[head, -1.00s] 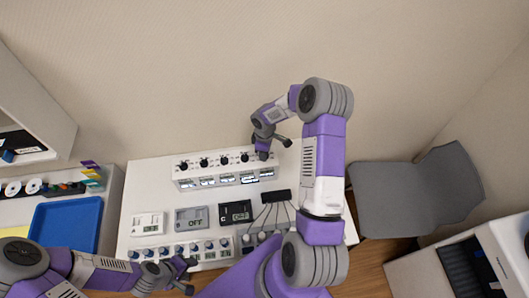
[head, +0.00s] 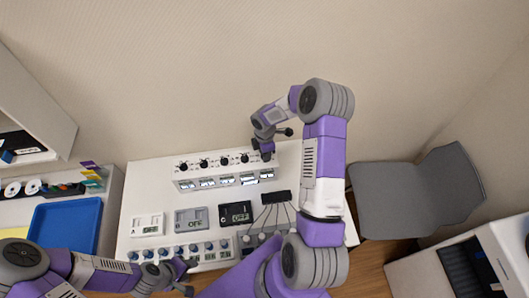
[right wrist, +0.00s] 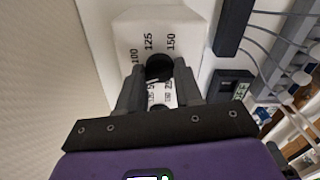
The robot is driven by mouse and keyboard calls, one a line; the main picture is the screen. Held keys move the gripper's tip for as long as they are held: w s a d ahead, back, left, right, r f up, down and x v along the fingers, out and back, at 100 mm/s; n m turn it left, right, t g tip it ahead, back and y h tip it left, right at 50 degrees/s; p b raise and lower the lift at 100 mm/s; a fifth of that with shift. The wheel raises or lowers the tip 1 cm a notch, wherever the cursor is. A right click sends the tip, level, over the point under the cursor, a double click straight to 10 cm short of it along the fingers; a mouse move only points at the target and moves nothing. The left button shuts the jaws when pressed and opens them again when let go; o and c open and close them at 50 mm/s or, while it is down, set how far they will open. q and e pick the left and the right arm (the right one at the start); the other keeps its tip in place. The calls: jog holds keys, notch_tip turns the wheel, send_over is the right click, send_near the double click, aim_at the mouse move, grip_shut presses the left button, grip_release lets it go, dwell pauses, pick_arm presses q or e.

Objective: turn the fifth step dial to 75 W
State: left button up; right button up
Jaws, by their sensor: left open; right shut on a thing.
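The white dial box (head: 215,172) stands at the back of the white table, with a row of black step dials on top and small displays on its front. My right gripper (head: 266,154) is at its right end, over the fifth dial, which it mostly hides in the head view. In the right wrist view the black fifth dial (right wrist: 158,67) sits between my gripper's fingers (right wrist: 158,85), which are shut on it. Labels 100, 125 and 150 show around it; its pointer is unclear. My left gripper (head: 186,277) is open and empty near the table's front edge.
Several small display units, such as a white one (head: 148,225) and a black one (head: 236,212), lie mid-table. A row of knobs (head: 190,250) is in front. A black block (head: 277,197) with cables is at right. A blue tray (head: 65,226) is at left.

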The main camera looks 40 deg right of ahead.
jog(key=shift+d+r, duration=0.1)
dwell(0.3)
jog(key=o, duration=1)
jog(key=shift+o, duration=0.2)
notch_tip(320, 180, up, 8)
jog(key=shift+f, duration=0.25)
